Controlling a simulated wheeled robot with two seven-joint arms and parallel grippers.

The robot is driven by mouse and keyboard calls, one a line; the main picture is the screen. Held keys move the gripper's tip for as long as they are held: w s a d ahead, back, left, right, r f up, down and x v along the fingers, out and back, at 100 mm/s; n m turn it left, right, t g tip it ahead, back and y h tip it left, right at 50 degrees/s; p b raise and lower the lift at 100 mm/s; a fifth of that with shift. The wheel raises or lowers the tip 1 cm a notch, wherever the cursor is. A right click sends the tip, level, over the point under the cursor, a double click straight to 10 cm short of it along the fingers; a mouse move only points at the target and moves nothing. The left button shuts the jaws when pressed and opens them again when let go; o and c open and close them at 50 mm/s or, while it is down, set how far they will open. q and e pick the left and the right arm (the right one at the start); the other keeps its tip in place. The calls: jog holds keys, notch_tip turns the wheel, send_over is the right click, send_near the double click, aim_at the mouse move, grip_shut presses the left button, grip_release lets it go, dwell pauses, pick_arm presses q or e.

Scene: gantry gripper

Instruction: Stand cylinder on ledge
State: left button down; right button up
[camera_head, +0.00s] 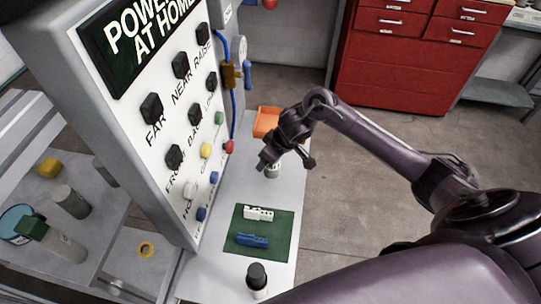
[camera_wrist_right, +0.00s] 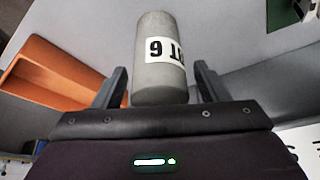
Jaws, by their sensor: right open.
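A grey cylinder (camera_head: 272,172) with a white label appears to stand on the pale ledge (camera_head: 222,185) beside the control panel, partly hidden by my right gripper. My right gripper (camera_head: 268,160) is low over the ledge at the cylinder. In the right wrist view the cylinder (camera_wrist_right: 160,82) shows between the two open fingers (camera_wrist_right: 160,76), with a gap on each side. Its label carries dark print with a 6. I cannot tell whether it touches the ledge fully. My left gripper is not in view.
An orange bin (camera_head: 267,121) sits behind my gripper. A green mat (camera_head: 262,226) with a white block (camera_head: 258,213) and a blue block (camera_head: 252,240) lies in front. A dark-capped cylinder (camera_head: 257,278) stands nearer. The button panel (camera_head: 165,100) rises at left.

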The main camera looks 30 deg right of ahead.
jog(key=shift+r, duration=0.1)
jog(key=shift+r, duration=0.2)
jog(key=p+v, duration=0.1)
jog(key=v, duration=1)
jog(key=shift+s+r, duration=0.25)
jog(key=shift+r, duration=0.1)
jog(key=shift+d, duration=0.1)
